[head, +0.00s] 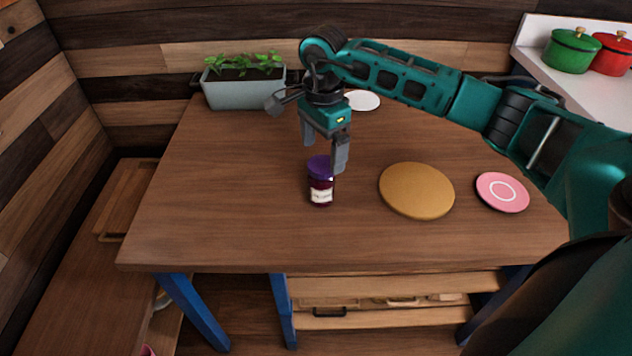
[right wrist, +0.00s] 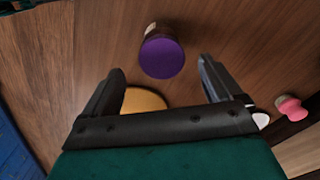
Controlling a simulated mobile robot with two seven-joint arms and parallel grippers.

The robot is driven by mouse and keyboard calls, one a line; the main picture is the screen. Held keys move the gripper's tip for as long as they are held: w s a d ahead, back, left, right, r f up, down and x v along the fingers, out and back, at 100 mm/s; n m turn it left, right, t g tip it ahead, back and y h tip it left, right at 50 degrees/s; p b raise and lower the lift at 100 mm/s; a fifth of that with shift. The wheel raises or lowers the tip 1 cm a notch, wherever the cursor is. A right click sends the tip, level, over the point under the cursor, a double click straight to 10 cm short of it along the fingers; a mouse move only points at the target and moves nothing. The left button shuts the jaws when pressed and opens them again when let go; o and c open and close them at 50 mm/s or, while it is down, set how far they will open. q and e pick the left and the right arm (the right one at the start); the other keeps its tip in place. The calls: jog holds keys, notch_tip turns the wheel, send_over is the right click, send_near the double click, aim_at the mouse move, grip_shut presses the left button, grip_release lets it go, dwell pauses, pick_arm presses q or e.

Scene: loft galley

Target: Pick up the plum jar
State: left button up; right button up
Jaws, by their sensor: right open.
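The plum jar (head: 321,188) stands upright on the wooden table, with a purple lid, dark contents and a pale label. In the right wrist view the jar's purple lid (right wrist: 161,57) shows beyond the fingertips, roughly midway between them. My right gripper (head: 325,158) is open and empty, pointing down just above and behind the jar. Its two fingers also show spread apart in the right wrist view (right wrist: 160,78). In the head view one fingertip overlaps the lid's edge; I cannot tell whether it touches. My left gripper is not in view.
A round tan mat (head: 417,190) and a pink plate (head: 502,192) lie right of the jar. A planter (head: 245,92) and a white disc (head: 363,100) are at the back. Green (head: 571,51) and red (head: 612,54) pots stand on the counter. The table's left side is clear.

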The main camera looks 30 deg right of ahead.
aim_at(322, 179)
notch_tip(322, 179, down, 10)
jog(key=shift+w+d+r, duration=0.1)
jog(key=shift+r, duration=0.1)
dwell(0.3)
jog(key=c, duration=1.4)
